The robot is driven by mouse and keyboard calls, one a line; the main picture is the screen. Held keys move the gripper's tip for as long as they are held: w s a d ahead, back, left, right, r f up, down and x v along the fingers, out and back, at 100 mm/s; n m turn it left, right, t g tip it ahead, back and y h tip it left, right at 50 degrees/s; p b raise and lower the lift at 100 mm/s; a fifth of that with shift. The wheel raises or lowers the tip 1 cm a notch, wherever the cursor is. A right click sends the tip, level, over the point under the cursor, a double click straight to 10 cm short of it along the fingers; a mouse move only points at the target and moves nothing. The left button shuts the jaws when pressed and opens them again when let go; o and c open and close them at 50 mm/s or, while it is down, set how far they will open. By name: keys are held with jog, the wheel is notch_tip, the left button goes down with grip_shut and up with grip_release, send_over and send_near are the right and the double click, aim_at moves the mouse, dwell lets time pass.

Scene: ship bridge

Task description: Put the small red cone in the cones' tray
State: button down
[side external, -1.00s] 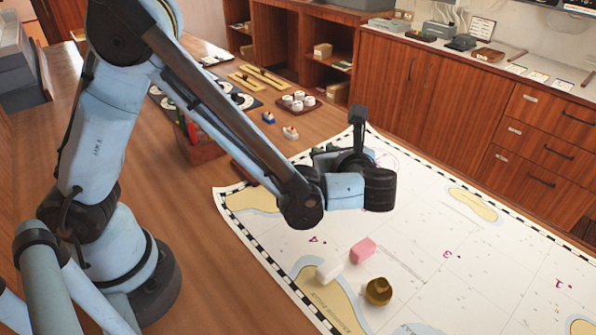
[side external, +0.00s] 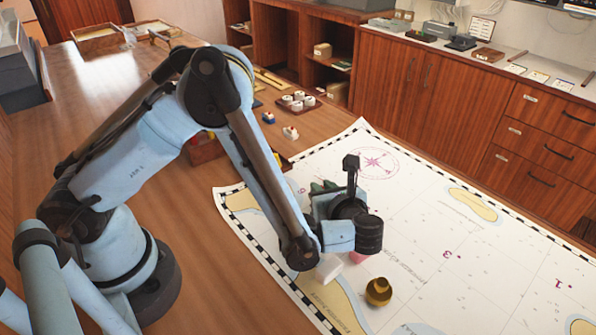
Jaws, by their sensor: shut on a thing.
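My gripper (side external: 322,187) is low over the chart, with its wrist between it and the camera. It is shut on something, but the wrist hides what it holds. I cannot make out the small red cone anywhere in the side external view.
Below my wrist on the chart (side external: 440,240) lie a white block (side external: 328,268), a partly hidden pink block (side external: 358,257) and a brass weight (side external: 378,292). A small tray of white pots (side external: 298,101) and two small blocks stand behind. The left tabletop (side external: 110,85) is largely clear.

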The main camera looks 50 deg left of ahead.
jog(key=shift+f, duration=0.1)
jog(key=c, duration=1.1)
grip_release()
jog(key=shift+o, duration=0.2)
